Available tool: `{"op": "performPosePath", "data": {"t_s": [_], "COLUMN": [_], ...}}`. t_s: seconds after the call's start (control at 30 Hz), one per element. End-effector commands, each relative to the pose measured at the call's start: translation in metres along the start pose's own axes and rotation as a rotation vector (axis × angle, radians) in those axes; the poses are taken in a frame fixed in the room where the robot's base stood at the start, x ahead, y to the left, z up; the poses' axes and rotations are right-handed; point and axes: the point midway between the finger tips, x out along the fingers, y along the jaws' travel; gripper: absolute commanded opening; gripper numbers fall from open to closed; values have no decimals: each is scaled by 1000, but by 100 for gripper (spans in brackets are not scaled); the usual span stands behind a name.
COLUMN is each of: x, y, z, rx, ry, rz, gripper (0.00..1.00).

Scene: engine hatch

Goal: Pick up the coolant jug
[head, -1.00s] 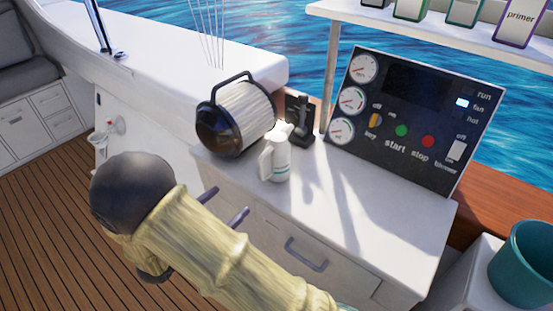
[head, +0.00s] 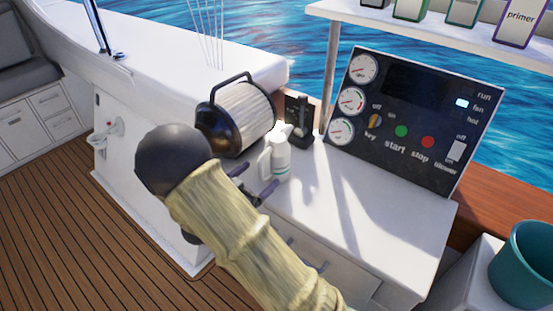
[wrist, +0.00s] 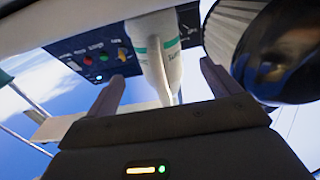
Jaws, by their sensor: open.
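The coolant jug (head: 281,160) is a small white jug with a teal stripe and a handle on its left side. It stands upright on the white counter, close to the black-ended filter. My gripper (head: 254,180) is open and empty just in front of the jug, its two purple-grey fingers pointing toward it. In the wrist view the jug (wrist: 160,65) shows in line with the gap between the fingers (wrist: 163,72). I cannot tell whether the fingertips reach either side of it. My forearm hides part of the counter front.
A large pleated filter (head: 244,118) with a black handle stands behind and left of the jug. A black lever unit (head: 299,118) is behind it. The control panel (head: 402,118) is at the back right. The counter right of the jug (head: 370,205) is clear. A teal bucket (head: 523,270) is far right.

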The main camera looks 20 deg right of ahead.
Motion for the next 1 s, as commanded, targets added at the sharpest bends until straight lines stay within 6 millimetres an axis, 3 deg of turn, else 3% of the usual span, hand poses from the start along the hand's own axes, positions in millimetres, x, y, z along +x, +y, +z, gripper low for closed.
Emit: {"op": "performPosePath", "data": {"t_s": [0.33,0.7,1.0], "x": [4,49,52], "y": [0,2,1], "z": [-1,-6,-6], "rx": [0,0,0], "ry": [0,1,0], "rz": [2,2,-1], "gripper": [88,88,88]}}
